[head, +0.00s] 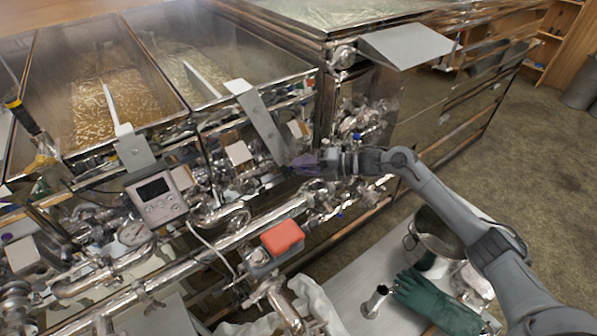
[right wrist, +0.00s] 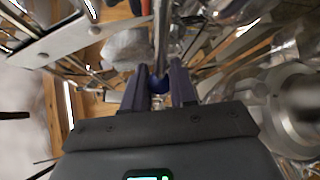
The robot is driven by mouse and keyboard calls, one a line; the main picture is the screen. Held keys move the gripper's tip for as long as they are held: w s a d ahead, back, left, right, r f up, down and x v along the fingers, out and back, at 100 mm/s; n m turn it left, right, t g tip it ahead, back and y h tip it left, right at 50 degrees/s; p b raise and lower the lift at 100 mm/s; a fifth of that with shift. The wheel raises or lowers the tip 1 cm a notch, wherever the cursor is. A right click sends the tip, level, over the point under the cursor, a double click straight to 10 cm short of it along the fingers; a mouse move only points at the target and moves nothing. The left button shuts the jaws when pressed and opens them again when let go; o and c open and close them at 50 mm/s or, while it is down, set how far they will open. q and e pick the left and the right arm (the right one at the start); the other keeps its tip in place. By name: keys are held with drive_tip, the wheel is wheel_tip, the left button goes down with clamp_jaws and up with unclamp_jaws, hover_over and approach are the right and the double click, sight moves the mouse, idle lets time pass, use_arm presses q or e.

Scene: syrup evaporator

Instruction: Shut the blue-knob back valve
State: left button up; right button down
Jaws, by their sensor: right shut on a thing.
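The blue knob (right wrist: 159,86) of the back valve shows in the right wrist view, between the two dark fingers of my right gripper (right wrist: 160,92). The fingers are shut on it, one at each side, and cover much of it. A metal pipe or stem (right wrist: 162,45) runs up the picture behind the knob. In the head view my right gripper (head: 306,165) reaches in from the right to the steel piping at the evaporator's front. The knob cannot be made out there. My left gripper is in neither view.
Steel pans with foamy syrup (head: 112,95) stand behind the piping. A grey display box (head: 156,197), a pressure gauge (head: 135,232) and a red-topped part (head: 283,237) sit along the pipes. A steel pot (head: 437,238) and green gloves (head: 435,303) are on the front-right table.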

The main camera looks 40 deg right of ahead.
drive_tip(key=shift+s+d+f+n, duration=0.15)
drive_tip(key=shift+s+f+n, duration=0.1)
drive_tip(key=shift+n, duration=0.05)
drive_tip(key=shift+s+r+g+y+b, duration=0.2)
drive_tip(key=shift+g+y+b, duration=0.1)
drive_tip(key=shift+y, duration=0.1)
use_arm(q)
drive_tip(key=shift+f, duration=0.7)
use_arm(e)
drive_tip(key=c, duration=0.9)
unclamp_jaws()
drive_tip(key=shift+c, duration=0.2)
drive_tip(key=shift+r, duration=0.1)
